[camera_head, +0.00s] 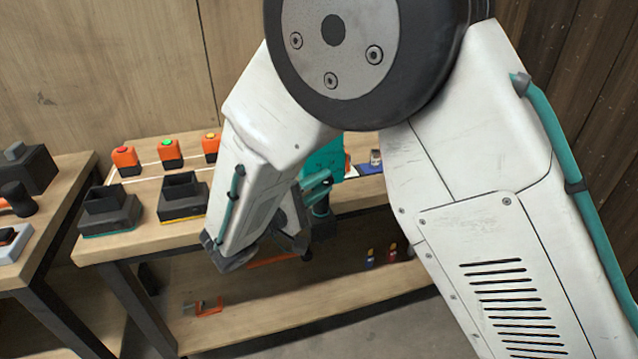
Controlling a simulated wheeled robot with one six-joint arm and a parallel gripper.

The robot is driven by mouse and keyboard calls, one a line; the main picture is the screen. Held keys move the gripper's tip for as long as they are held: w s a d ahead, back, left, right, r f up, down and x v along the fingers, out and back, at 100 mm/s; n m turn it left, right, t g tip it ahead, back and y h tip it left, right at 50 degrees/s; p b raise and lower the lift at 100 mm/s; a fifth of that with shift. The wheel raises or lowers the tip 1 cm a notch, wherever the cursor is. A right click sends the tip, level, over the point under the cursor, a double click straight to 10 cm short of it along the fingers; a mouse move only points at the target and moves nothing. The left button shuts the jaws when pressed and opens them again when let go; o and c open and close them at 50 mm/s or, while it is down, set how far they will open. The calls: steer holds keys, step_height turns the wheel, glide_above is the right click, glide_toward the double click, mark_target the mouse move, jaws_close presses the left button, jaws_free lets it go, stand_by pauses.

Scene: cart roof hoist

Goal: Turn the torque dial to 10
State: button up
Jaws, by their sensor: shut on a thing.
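My gripper (318,184) is mostly hidden by my own wrist. What shows of it reaches up to the tool and is shut on part of it. Whether that part is the dial cannot be told from this view.
Orange button boxes (169,151) and black open holders (183,196) stand on the wooden table (160,236) to the left. A lower shelf (300,313) carries small items. A small jar (376,157) stands right of the tool. Another table (62,215) is at far left.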

steer(key=shift+f, duration=0.1)
stand_by(0.3)
steer(key=o, duration=1)
steer(key=v, duration=0.7)
steer(key=shift+s+a+f, duration=0.15)
steer(key=shift+s+a, duration=0.05)
steer(key=shift+a, duration=0.1)
